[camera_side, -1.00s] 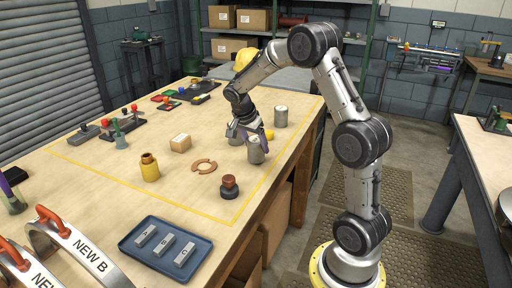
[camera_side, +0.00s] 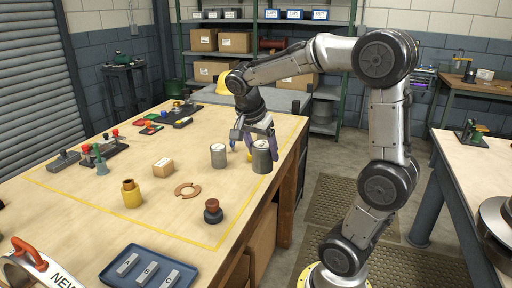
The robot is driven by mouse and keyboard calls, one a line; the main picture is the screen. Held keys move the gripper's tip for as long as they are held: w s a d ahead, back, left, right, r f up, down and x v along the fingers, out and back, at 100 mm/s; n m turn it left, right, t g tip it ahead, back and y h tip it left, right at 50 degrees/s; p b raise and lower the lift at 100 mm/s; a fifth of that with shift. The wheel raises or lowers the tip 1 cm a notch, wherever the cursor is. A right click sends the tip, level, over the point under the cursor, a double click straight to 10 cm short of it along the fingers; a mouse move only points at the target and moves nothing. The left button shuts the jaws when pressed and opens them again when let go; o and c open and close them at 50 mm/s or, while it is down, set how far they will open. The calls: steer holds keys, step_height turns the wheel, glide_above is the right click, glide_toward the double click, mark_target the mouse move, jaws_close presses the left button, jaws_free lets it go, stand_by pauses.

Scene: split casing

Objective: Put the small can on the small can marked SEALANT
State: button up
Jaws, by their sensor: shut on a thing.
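Two grey cylindrical cans with pale tops show on the right part of the table. One grey can (camera_side: 218,156) stands to the left of my gripper. The other grey can (camera_side: 262,159) is at my gripper (camera_side: 262,141), whose purple fingers are shut on it. The held can looks upright. I cannot tell how far it is above the table. A third can, seen earlier farther back, does not show clearly now and is probably hidden behind the held can and gripper. No SEALANT marking is readable on any can.
A small yellow thing (camera_side: 249,156) is partly hidden by the gripper. A blue tray (camera_side: 112,279) is in front. Table between them is clear.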

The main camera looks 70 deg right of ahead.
mark_target(254, 143)
steer(key=shift+s+a+r+n+t, duration=0.2)
steer(key=shift+n+t, duration=0.2)
steer(key=shift+n, duration=0.4)
steer(key=w+r+n, duration=0.1)
steer(key=w+r+n+t, duration=0.1)
steer(key=shift+w+n, duration=0.25)
steer(key=shift+n, duration=0.15)
steer(key=w+d+r+n+t+y, duration=0.1)
steer(key=w+d+r+n, duration=0.25)
steer(key=d, duration=0.55)
steer(key=w+d+r+n+t, duration=0.1)
steer(key=w+d+r+n, duration=0.25)
steer(key=d, duration=0.65)
steer(key=s+d+f+m, duration=0.1)
steer(key=s+d+m, duration=0.1)
steer(key=s+d, duration=0.35)
steer(key=w+d+f, duration=0.3)
steer(key=d, duration=0.1)
steer(key=w+d+f, duration=0.3)
steer(key=d, duration=0.1)
steer(key=w+d+f, duration=0.3)
steer(key=d+f, duration=0.1)
steer(key=shift+d, duration=0.25)
steer(key=shift+f, duration=1.5)
steer(key=shift+f, duration=0.1)
steer(key=o, duration=1.6)
steer(key=shift+f, duration=0.1)
steer(key=shift+c, duration=0.2)
